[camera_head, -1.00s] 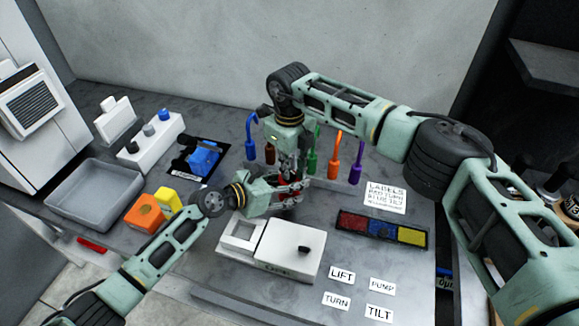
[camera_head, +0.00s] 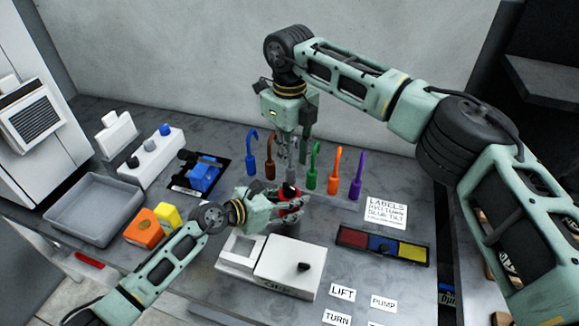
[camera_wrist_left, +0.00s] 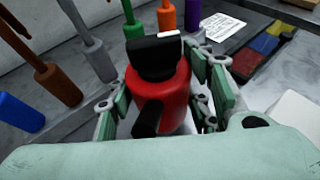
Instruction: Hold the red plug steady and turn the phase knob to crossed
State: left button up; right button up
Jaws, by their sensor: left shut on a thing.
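The red plug (camera_head: 291,208) is upright above the bench, behind the white box, with a black knob (camera_head: 289,190) on top. In the left wrist view the red plug (camera_wrist_left: 172,92) shows large, with the black knob (camera_wrist_left: 155,57) carrying a white mark and a black lever on its front. I cannot read the knob's setting. My left gripper (camera_head: 292,212) is shut on the red plug, its fingers on both sides (camera_wrist_left: 160,112). My right gripper (camera_head: 292,155) points down above the plug, apart from the knob, with its fingers spread and empty.
Several coloured hook-topped tools (camera_head: 333,172) stand behind the plug. The white box (camera_head: 290,262) with a small black knob lies in front. A red, blue and yellow tray (camera_head: 382,246) is at the right, and a grey bin (camera_head: 95,205) at the left.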

jog(key=shift+r, duration=0.7)
